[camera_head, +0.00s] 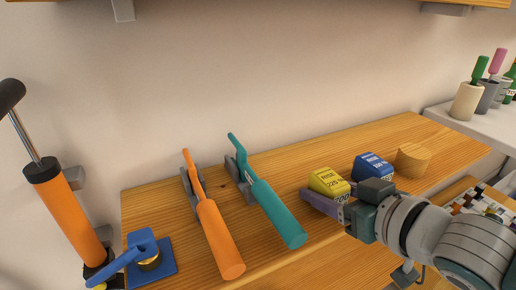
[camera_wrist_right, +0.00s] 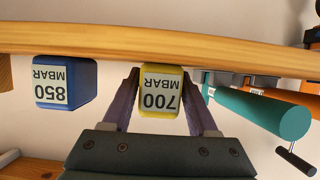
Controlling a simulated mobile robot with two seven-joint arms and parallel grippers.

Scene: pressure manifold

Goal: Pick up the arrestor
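No thing in view is labelled as an arrestor, so I cannot tell which one it is. In the head view, the right gripper (camera_head: 323,203) reaches in from the right, low at the block. My left gripper is not in view.
Teal (camera_head: 275,213) and orange (camera_head: 217,238) handled tools lie left. An orange pump (camera_head: 68,215) and blue valve (camera_head: 143,245) are at far left. A wall closes the back.

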